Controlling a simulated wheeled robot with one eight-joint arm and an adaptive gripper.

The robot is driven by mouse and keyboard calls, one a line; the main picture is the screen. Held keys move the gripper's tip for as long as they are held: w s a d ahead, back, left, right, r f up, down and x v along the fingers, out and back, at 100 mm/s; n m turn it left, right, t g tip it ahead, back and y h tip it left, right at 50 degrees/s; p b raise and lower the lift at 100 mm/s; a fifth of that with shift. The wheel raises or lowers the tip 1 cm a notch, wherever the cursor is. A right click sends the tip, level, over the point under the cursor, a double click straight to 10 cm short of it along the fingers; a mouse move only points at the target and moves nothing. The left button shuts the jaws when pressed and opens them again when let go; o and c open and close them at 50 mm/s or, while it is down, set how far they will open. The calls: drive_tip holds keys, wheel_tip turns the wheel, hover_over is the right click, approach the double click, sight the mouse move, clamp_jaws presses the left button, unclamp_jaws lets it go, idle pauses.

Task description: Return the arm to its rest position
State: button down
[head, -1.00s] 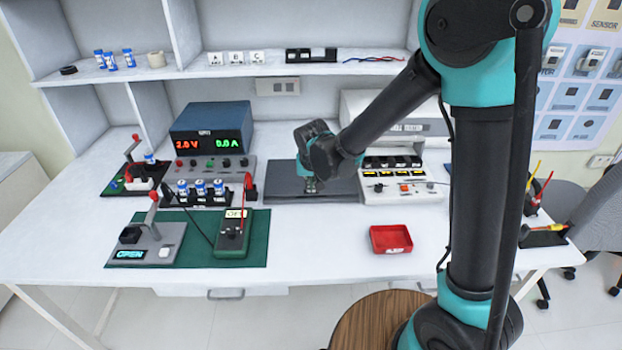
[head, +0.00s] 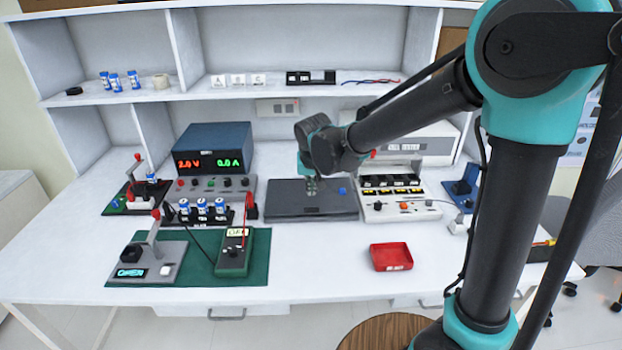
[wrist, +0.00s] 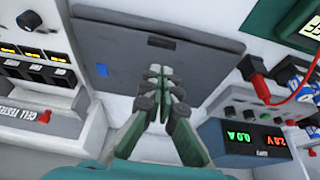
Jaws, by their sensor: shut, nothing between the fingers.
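My gripper (head: 311,188) hangs from my arm over the closed dark grey laptop-like slab (head: 285,209) in the middle of the bench. In the wrist view my gripper (wrist: 160,85) has its fingertips together with nothing between them. The slab (wrist: 195,50) lies flat beyond the fingertips there, with a blue round spot (wrist: 102,69) on it. My arm reaches in from the right of the head view, with its elbow raised high.
A power supply (head: 213,150) stands left of the slab, and a cell tester (head: 390,195) stands right. A meter (head: 234,252) and a switch (head: 150,258) rest on the green mat (head: 190,285). A red tray (head: 390,257) sits in front. Shelves (head: 330,93) run behind.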

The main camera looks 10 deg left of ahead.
drive_tip(key=v, duration=0.6)
drive_tip(key=d+f, duration=0.2)
drive_tip(key=d, duration=0.9)
drive_tip(key=s+d+f+m, duration=0.1)
drive_tip(key=s+d+f, duration=0.2)
drive_tip(key=d, duration=0.4)
drive_tip(key=s+d+f+m, duration=0.1)
drive_tip(key=s+d+f, duration=0.3)
drive_tip(key=s+d, duration=0.2)
drive_tip(key=s+d+f+h, duration=0.1)
drive_tip(key=s+d+f, duration=0.2)
drive_tip(key=d, duration=0.7)
drive_tip(key=shift+s+f+m, duration=0.2)
drive_tip(key=shift+s+m, duration=0.2)
drive_tip(key=shift+s, duration=0.6)
